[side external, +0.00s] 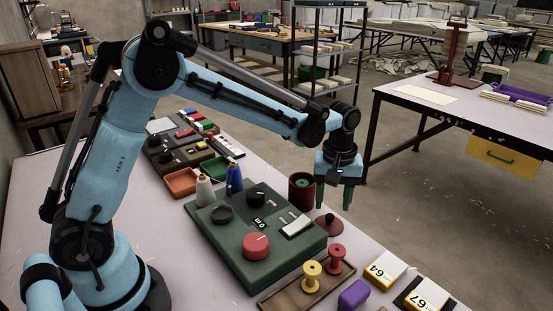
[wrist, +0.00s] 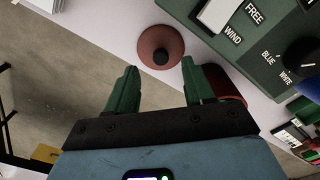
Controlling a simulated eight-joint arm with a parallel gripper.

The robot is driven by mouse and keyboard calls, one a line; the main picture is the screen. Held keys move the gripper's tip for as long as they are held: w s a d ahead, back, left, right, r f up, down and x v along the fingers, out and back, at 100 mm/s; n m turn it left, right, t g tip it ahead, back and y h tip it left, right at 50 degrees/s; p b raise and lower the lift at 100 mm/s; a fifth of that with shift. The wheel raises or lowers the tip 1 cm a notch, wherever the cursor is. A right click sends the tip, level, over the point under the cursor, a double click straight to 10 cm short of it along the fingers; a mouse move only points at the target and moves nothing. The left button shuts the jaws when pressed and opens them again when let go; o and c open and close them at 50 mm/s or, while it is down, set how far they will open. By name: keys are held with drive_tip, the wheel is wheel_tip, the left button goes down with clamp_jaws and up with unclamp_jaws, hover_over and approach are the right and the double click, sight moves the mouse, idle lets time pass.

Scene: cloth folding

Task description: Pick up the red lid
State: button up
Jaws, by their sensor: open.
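The red lid (side external: 328,226) is a round, dull red disc with a dark knob, lying on the table beside the green panel. In the wrist view the red lid (wrist: 160,42) lies just ahead of the fingertips, roughly centred between them. My gripper (side external: 334,198) is above the table near the lid, with its green fingers pointing down. In the wrist view my gripper (wrist: 160,68) is open with nothing between its fingers. The lid looks fully visible in the wrist view.
A dark red pot (side external: 301,192) with something green inside stands close by, behind the lid. The green panel (side external: 215,236) with knobs lies to the left. A tray (side external: 280,299) with yellow and red spools and a purple object (side external: 353,294) are in front. The table edge is close.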

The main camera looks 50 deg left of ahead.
sight(330, 216)
drive_tip(key=shift+f, duration=2)
drive_tip(key=shift+c, duration=0.3)
clamp_jaws()
